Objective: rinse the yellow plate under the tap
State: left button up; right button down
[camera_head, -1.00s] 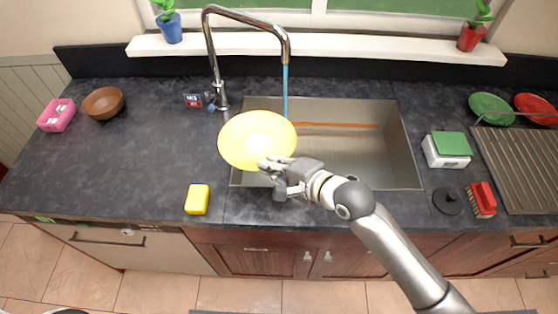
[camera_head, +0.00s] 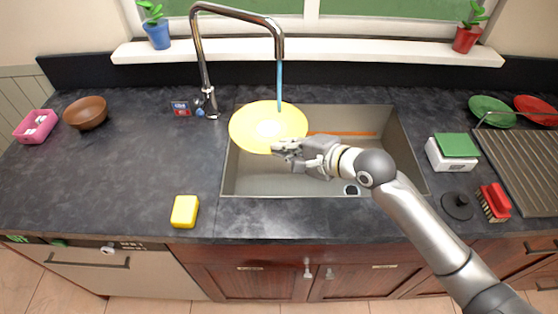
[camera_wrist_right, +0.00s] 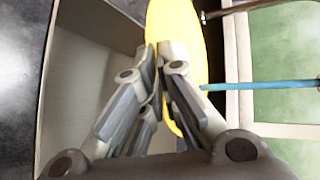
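The yellow plate (camera_head: 254,117) is held over the left part of the sink (camera_head: 255,181). My right gripper (camera_head: 284,148) is shut on the plate's near rim. The wrist view shows its fingertips (camera_wrist_right: 166,52) pinching the edge of the plate (camera_wrist_right: 186,32). The tap (camera_head: 203,64) stands behind the sink's left corner with its spout arched over it. A blue stream of water (camera_head: 279,80) runs from the spout and ends on the back right part of the plate. The stream also meets the plate in the wrist view (camera_wrist_right: 262,85). My left gripper is out of view.
A yellow sponge (camera_head: 185,211) lies on the counter left of the sink. A window sill with potted plants (camera_head: 157,30) runs behind the tap.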

aim_at(296, 136)
jog(key=shift+w+d+f+b, duration=0.15)
jog(key=shift+w+d, duration=0.2)
jog(key=shift+w, duration=0.25)
jog(key=shift+w+d+f+b, duration=0.15)
jog(key=shift+w+d, duration=0.2)
jog(key=shift+w, duration=0.25)
jog(key=shift+w+d+f, duration=0.1)
jog(key=shift+w+d, duration=0.25)
jog(key=shift+w, duration=0.2)
jog(key=shift+w+d+f, duration=0.1)
jog(key=shift+w+d, duration=0.2)
jog(key=shift+w, duration=0.2)
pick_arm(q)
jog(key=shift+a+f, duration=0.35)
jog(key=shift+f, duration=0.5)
